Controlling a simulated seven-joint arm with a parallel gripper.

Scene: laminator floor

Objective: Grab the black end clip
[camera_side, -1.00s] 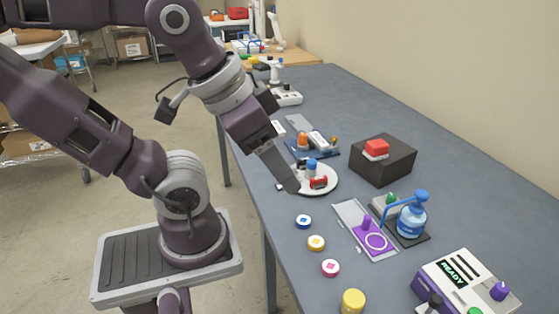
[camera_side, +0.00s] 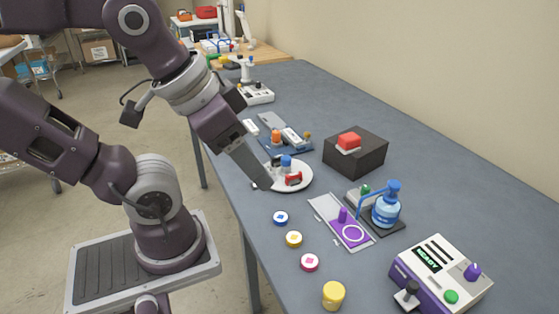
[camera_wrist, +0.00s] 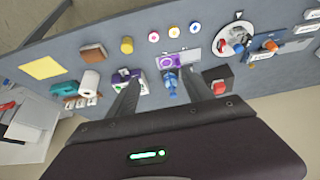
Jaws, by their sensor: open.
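A white round plate (camera_side: 307,183) lies on the table and carries a blue-topped piece (camera_side: 286,162), a red piece (camera_side: 293,178) and small dark parts. I cannot tell which dark part is the black end clip; they are too small or partly hidden by my gripper. My gripper (camera_side: 268,187) slants down and appears over the plate's left edge in the side view; its height above the plate is unclear. In the wrist view my gripper (camera_wrist: 160,75) has its two fingers apart with nothing held between them. There the plate (camera_wrist: 222,37) lies up and right of the fingers.
A dark box with a red top (camera_side: 355,155), a blue bottle stand (camera_side: 386,212), a purple-and-grey board (camera_side: 328,214) and a READY machine (camera_side: 440,270) stand on the table. Round coloured discs (camera_side: 293,239) line the front edge.

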